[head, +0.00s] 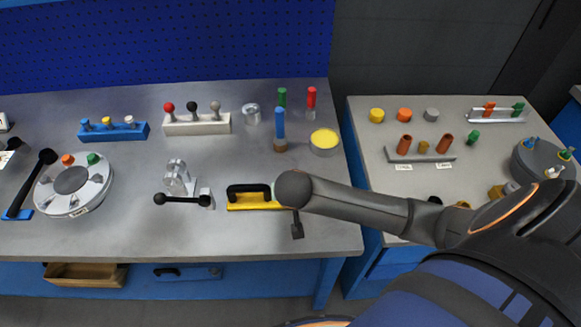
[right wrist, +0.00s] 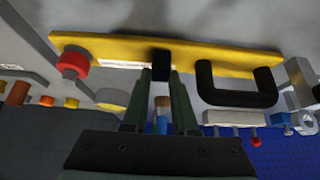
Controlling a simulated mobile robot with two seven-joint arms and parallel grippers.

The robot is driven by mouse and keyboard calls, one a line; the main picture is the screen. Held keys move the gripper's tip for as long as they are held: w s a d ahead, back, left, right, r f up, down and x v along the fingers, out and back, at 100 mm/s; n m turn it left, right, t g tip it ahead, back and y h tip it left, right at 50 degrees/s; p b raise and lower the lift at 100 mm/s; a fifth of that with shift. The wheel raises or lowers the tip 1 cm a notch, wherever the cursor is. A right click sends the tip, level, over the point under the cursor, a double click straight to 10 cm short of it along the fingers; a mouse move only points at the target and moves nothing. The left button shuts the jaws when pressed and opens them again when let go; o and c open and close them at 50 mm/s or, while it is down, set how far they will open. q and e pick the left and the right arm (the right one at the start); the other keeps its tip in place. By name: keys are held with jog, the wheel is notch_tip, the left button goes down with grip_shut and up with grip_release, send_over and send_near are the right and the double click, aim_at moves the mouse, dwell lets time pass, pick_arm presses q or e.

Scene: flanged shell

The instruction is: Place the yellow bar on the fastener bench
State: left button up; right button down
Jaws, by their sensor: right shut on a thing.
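The yellow bar (head: 247,207), with a black loop handle (head: 248,190), is at the front right of the left bench (head: 120,228). My right arm hides its right end in the head view. In the right wrist view the yellow bar (right wrist: 205,58) spans the picture, with a red knob at its left end and the loop handle at right. My right gripper (right wrist: 160,78) is shut on the small black block at the bar's middle. I cannot tell whether the bar touches the bench. Another bench (head: 375,160) stands at right; I see no readable name on either bench.
A black-knobbed lever (head: 182,199) is just left of the bar. A blue post (head: 280,128) and a yellow-topped cup (head: 324,142) stand behind it. The right bench holds caps, a grey peg rack (head: 420,156) and a round grey fixture (head: 540,160). A gap separates the benches.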

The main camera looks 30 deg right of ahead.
jog(key=shift+f, duration=0.1)
dwell(0.3)
jog(key=c, duration=1.1)
grip_release()
jog(key=shift+s+f, duration=0.1)
jog(key=shift+f, duration=0.05)
jog(key=o, duration=0.4)
jog(key=shift+a+r, duration=0.1)
jog(key=shift+r, duration=0.2)
jog(key=v, duration=1.1)
jog(key=shift+s+r, duration=0.2)
jog(key=shift+r, duration=0.1)
